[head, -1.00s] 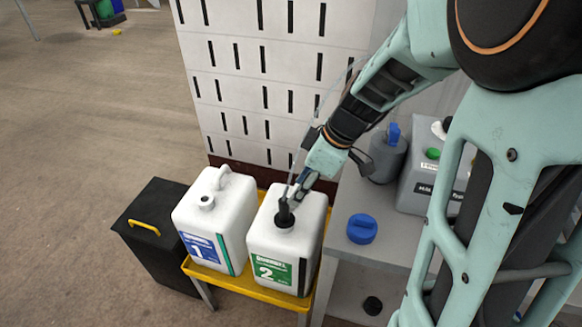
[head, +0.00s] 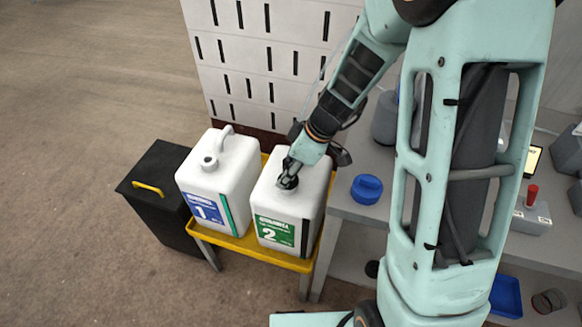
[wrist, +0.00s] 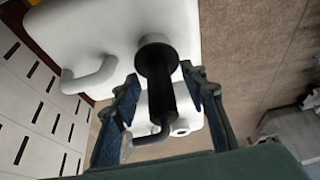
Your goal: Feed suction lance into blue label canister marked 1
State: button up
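The blue label canister marked 1 (head: 211,185) is white and stands upright, its top mouth (head: 208,163) uncovered. It shows partly in the wrist view (wrist: 193,115), beyond the lance. The green label canister marked 2 (head: 276,214) stands to its right. The black suction lance (wrist: 160,92) is at the mouth of canister 2; its lower part is hidden. My gripper (head: 288,181) is low over that mouth. In the wrist view my gripper (wrist: 160,76) has its fingers on both sides of the lance, with narrow gaps showing, so it looks open around it.
Both canisters stand on a yellow tray stand (head: 247,243). A black bin with a yellow handle (head: 160,195) is at left. A grey bench (head: 349,207) with a blue cap (head: 367,188) is at right. A slotted white panel (head: 262,70) stands behind.

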grip_shut()
jog(key=c, duration=0.6)
grip_release()
jog(key=shift+c, duration=0.2)
grip_shut()
notch_tip(320, 180, up, 15)
jog(key=p, duration=0.8)
jog(key=shift+b, duration=0.8)
dwell(0.7)
jog(key=shift+r, duration=0.2)
